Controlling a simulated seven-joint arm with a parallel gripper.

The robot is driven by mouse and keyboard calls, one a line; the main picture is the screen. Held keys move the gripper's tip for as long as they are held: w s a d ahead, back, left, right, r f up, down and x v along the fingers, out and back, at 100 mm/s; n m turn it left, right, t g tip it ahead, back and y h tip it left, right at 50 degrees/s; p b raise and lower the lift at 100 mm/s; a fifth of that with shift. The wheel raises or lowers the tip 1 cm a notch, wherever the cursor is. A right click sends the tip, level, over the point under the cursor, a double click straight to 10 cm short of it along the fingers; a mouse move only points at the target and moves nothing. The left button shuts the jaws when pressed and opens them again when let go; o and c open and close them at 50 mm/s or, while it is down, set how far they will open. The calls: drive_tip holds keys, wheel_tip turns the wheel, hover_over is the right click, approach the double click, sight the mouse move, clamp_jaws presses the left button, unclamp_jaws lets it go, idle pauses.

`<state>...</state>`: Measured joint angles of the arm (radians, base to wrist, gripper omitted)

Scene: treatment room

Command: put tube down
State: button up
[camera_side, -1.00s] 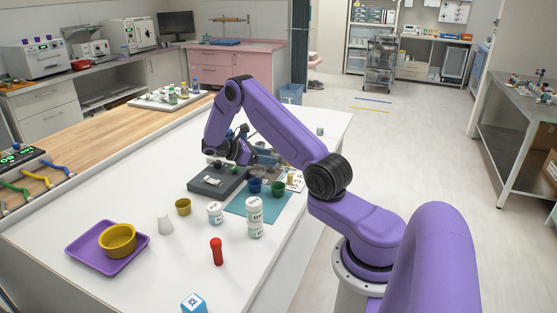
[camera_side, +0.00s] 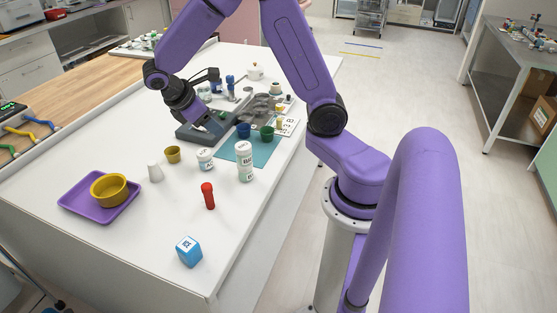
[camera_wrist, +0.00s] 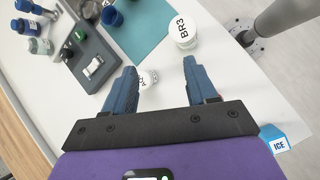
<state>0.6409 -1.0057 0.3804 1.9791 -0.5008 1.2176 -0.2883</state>
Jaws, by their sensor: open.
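A red tube-like object (camera_side: 208,195) with a rounded top stands on the white table, right of the purple tray and behind the blue cube. I cannot tell whether it is the task's tube; no other clear tube shows. I do not see the red object in the wrist view.
A teal mat (camera_side: 262,152) holds blue (camera_side: 243,130) and green (camera_side: 267,132) cups. White jars (camera_side: 245,170), a mustard cup (camera_side: 173,155) and a white cone (camera_side: 154,171) stand nearby. A purple tray (camera_side: 72,205) holds a yellow bowl (camera_side: 109,190). A blue ICE cube (camera_side: 189,252) stands in front; table around it is clear.

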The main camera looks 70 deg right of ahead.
drive_tip(key=s+a+r+n+t+y, duration=0.1)
drive_tip(key=s+a+y, duration=0.2)
drive_tip(key=s+a, duration=0.3)
drive_tip(key=s+a+r+t+y, duration=0.1)
drive_tip(key=s+a+y, duration=0.3)
drive_tip(key=s, duration=1.3)
drive_tip(key=shift+a+r+n, duration=0.35)
drive_tip(key=shift+a+n, duration=0.05)
drive_tip(key=shift+a, duration=0.55)
